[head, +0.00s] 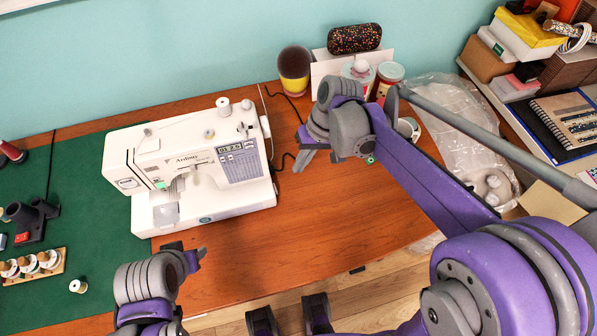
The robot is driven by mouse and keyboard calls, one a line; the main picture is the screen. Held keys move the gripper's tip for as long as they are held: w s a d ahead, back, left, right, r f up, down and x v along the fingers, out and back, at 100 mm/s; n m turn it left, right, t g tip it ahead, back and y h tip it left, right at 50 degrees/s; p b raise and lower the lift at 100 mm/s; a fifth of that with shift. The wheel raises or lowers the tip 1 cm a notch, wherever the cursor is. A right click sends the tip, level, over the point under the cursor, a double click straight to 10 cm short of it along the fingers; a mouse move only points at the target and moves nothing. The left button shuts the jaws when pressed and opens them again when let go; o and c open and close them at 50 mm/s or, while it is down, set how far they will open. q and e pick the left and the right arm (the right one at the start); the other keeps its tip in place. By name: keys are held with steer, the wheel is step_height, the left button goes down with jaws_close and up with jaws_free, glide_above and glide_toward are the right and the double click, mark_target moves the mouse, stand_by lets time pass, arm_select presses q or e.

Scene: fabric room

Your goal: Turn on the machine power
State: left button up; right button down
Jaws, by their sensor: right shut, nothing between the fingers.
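The white sewing machine (170,160) stands upright on the table, with a small display (237,149) showing dark characters on its front. Its right end (266,138) is seen only edge-on, and I cannot make out a power switch there. My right gripper (303,158) is shut and empty, just right of the machine, its fingers pointing down and left. It looks apart from the machine, above the cord. My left gripper (190,257) is in front of the machine near the table's front edge, partly hidden by its own wrist. I cannot tell whether it is open.
A green mat (80,200) holds thread spools and a device with a red button (22,238). Jars (388,75) and a clear plastic bag (450,110) are at the right.

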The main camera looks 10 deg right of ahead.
steer(key=r, duration=0.5)
steer(key=shift+d, duration=0.2)
steer(key=s+d+f+t+h+p, duration=0.1)
steer(key=s+d+t+h+p, duration=0.1)
steer(key=s, duration=0.5)
steer(key=s+d+f+t+h+p, duration=0.1)
steer(key=s+d+t+h+p, duration=0.1)
steer(key=s, duration=0.5)
steer(key=shift+s+d+f+t, duration=0.15)
steer(key=shift+d+t, duration=0.65)
steer(key=shift+d, duration=0.15)
